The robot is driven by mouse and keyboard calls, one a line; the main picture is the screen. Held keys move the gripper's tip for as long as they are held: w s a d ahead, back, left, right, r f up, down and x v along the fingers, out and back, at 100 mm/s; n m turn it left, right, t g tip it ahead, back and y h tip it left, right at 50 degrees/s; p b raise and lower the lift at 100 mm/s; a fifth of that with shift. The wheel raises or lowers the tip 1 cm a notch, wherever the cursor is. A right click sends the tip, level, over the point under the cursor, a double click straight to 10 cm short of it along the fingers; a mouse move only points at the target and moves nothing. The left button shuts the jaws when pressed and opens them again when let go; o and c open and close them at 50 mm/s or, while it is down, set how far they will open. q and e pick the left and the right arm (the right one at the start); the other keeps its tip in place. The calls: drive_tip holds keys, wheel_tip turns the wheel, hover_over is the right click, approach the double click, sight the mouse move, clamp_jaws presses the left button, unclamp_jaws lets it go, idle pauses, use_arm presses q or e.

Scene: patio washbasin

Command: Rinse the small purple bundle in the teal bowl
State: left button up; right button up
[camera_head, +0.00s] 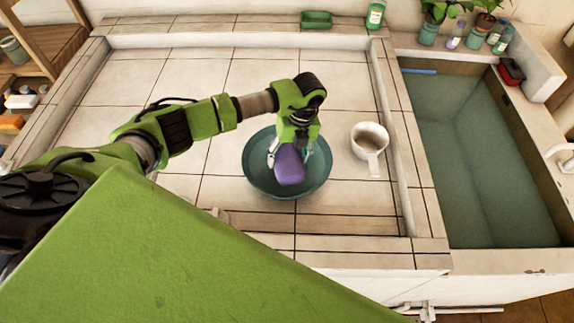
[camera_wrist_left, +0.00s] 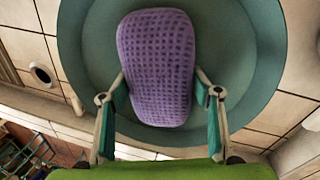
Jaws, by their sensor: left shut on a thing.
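The small purple bundle (camera_head: 289,165) is a rounded, woven-looking block. It also shows in the left wrist view (camera_wrist_left: 155,65), with a finger pressed to each side. My left gripper (camera_head: 290,155) is shut on the bundle over the teal bowl (camera_head: 258,182). The round bowl stands on the tiled counter, and its rim surrounds the bundle in both views. I cannot tell whether the bundle touches the bowl's bottom or any water. My right gripper is in neither view.
The tiles left of the bowl are clear.

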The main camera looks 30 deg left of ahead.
sight(288, 156)
use_arm(q)
drive_tip(key=shift+r+p, duration=3.35)
drive_tip(key=shift+r, duration=1.4)
